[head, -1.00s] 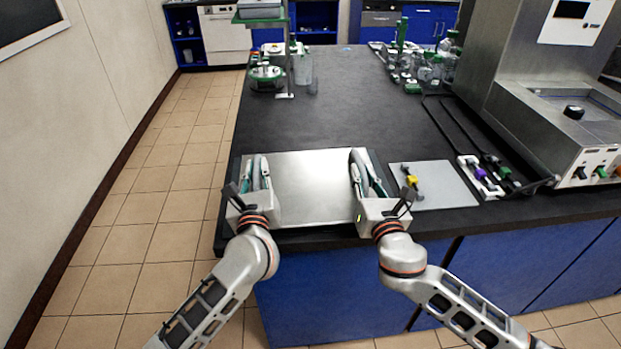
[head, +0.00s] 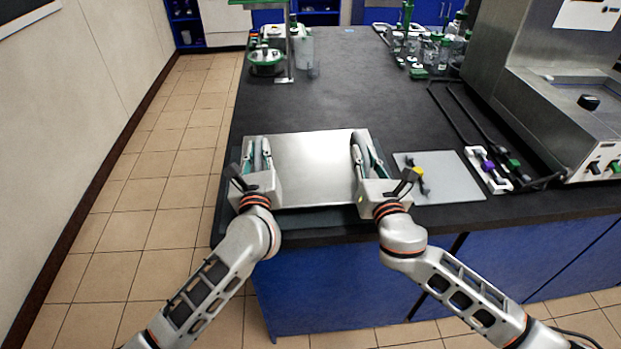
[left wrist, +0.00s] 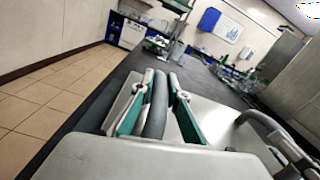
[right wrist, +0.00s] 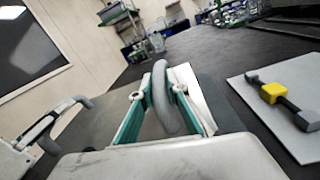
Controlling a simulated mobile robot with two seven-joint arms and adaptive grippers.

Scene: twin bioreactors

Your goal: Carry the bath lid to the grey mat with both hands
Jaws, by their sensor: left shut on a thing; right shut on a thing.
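The bath lid (head: 312,168) is a flat silver plate with a grey handle at each side. My left gripper (head: 259,152) is shut on its left handle, which shows between the fingers in the left wrist view (left wrist: 157,103). My right gripper (head: 363,150) is shut on its right handle, also between the fingers in the right wrist view (right wrist: 160,92). The lid looks level over a dark grey mat (head: 320,218) at the bench's near left corner. The lid hides most of this mat. I cannot tell whether the lid touches it.
A light grey pad (head: 455,178) with a yellow-and-black tool (head: 417,177) lies close right of my right gripper. Farther right are a white rack (head: 488,168) and a steel bath unit (head: 560,110). Glassware stands at the back. The bench (head: 330,85) behind the lid is clear.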

